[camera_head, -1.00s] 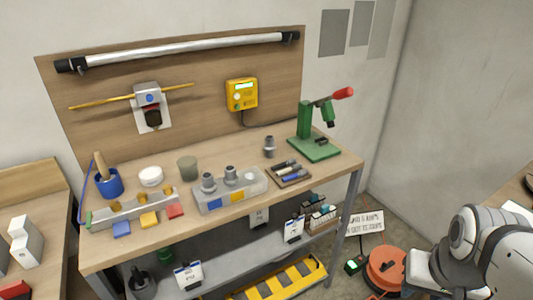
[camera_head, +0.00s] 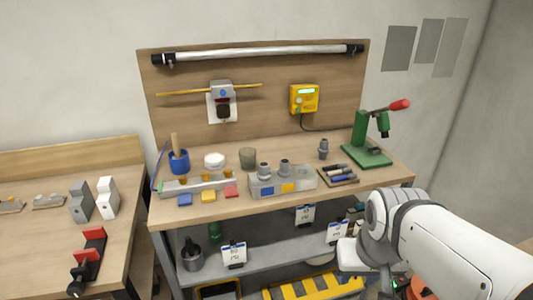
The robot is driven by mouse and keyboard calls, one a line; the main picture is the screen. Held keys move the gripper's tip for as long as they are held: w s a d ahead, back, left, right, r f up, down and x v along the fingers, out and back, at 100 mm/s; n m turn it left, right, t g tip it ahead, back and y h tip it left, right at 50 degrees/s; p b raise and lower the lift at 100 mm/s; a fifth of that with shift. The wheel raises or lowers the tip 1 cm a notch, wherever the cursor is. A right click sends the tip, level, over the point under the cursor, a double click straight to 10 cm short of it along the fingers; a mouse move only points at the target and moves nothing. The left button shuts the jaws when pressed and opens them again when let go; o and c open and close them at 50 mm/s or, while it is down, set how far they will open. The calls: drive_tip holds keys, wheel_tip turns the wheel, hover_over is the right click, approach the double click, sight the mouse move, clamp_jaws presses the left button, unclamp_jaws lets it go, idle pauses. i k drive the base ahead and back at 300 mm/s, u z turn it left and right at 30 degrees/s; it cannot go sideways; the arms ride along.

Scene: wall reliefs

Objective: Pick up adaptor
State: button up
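Grey stepped fittings that look like adaptors stand on the wooden workbench. One adaptor (camera_head: 323,149) stands alone on the bench top, left of the green press. Two similar grey pieces, a left one (camera_head: 264,170) and a right one (camera_head: 284,167), stand upright at a clear box (camera_head: 262,187) near the front edge. I cannot tell which one is meant. My white arm reaches in from the lower right, in front of the bench's right leg and well apart from the fittings. My gripper's fingers cannot be made out at its end.
A green press (camera_head: 366,156) with a red handle stands at the right. A pen tray (camera_head: 338,176), grey cup (camera_head: 248,158), white round container (camera_head: 214,160) and blue pot (camera_head: 179,162) crowd the top. A second table (camera_head: 60,250) stands left. A lower shelf holds labelled items.

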sight(284, 171)
drive_tip(key=i, duration=1)
drive_tip(key=u, duration=0.05)
